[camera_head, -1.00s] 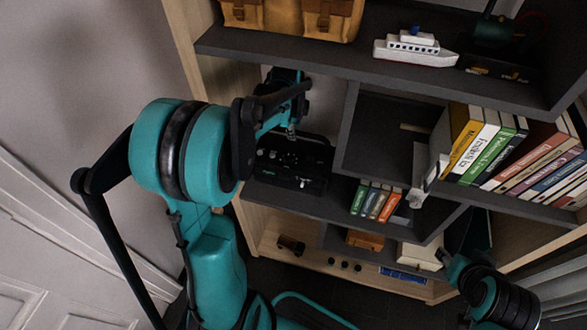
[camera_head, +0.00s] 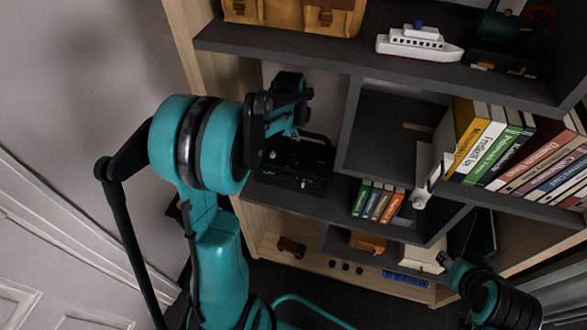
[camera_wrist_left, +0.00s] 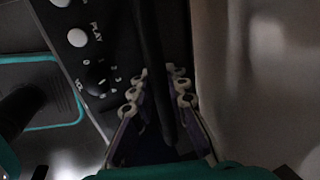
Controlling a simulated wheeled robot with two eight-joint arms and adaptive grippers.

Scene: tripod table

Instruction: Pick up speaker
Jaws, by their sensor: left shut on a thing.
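The speaker (camera_head: 302,168) is a black box with small knobs and a raised carrying handle. It sits on a dark shelf, below the upper shelf, in the head view. My left gripper (camera_head: 296,130) is at the top of the speaker, shut on its handle. In the left wrist view, the speaker's face (camera_wrist_left: 88,55) shows white knobs and the word PLAY at the left, and the dark handle runs between the fingers (camera_wrist_left: 158,100). My left arm hides the speaker's left side in the head view. My right arm is low at the right; its fingers cannot be made out.
A divider (camera_head: 348,125) stands to the right. Small books (camera_head: 378,200) stand on the same shelf, and larger books (camera_head: 500,140) stand farther right.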

